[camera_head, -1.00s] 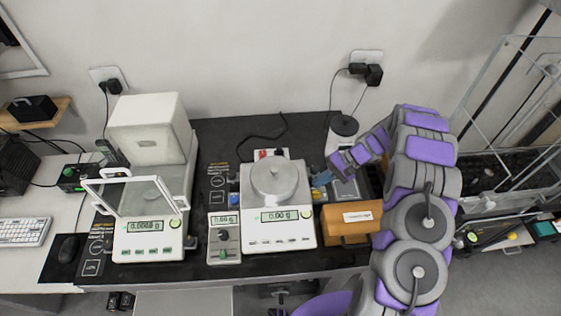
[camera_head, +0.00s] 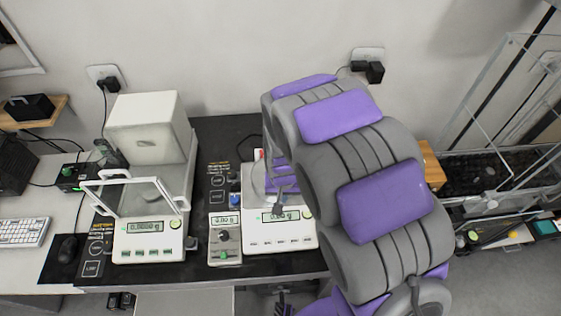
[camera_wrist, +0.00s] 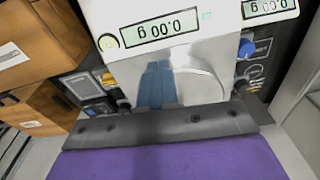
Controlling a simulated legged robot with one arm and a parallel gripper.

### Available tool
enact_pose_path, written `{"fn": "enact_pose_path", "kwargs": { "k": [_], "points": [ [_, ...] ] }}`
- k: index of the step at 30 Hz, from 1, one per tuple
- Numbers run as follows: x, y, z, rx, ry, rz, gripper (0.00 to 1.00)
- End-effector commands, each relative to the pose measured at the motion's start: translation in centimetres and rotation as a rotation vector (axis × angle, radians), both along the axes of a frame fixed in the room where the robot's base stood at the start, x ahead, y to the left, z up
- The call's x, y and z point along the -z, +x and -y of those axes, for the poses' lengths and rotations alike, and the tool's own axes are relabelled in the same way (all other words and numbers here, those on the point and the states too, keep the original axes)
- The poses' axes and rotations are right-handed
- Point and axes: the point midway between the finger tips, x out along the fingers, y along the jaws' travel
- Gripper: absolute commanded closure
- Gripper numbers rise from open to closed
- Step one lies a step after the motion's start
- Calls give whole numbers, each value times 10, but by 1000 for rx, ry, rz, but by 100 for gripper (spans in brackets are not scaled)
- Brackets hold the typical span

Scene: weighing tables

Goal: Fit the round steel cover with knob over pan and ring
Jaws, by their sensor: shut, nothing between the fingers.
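The round steel cover is mostly hidden behind my arm in the head view; only a curved grey edge (camera_head: 257,182) shows above the right-hand balance (camera_head: 281,241). In the wrist view a shiny round steel surface (camera_wrist: 203,84) lies on the balance (camera_wrist: 185,52), whose display reads 0.00 g. I cannot tell cover from pan there, and the knob and ring are not visible. My gripper's blue fingers (camera_wrist: 156,84) are together in front of that surface, with nothing between them. I cannot tell whether they touch it.
A balance with a glass draft shield (camera_head: 150,215) stands at left, and a small control unit (camera_head: 225,238) sits between the balances. An orange-brown wooden box (camera_wrist: 40,45) is beside the balance in the wrist view. The wall is close behind the table.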

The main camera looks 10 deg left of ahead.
Motion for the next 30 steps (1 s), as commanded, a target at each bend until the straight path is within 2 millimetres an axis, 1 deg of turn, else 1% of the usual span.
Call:
{"fn": "enact_pose_path", "kwargs": {
  "k": [1, 5, 8, 10, 14, 30],
  "points": [
    [-5, -7, -8, -28, 0, 28, 100],
    [-11, -15, -19, -65, 3, 73, 100],
    [-13, -14, -23, -74, 5, 85, 100],
    [-12, -10, -25, -74, 4, 87, 100],
    [-12, 6, -30, -73, 6, 90, 100],
    [-12, 85, -47, -72, 7, 90, 100]
  ]
}}
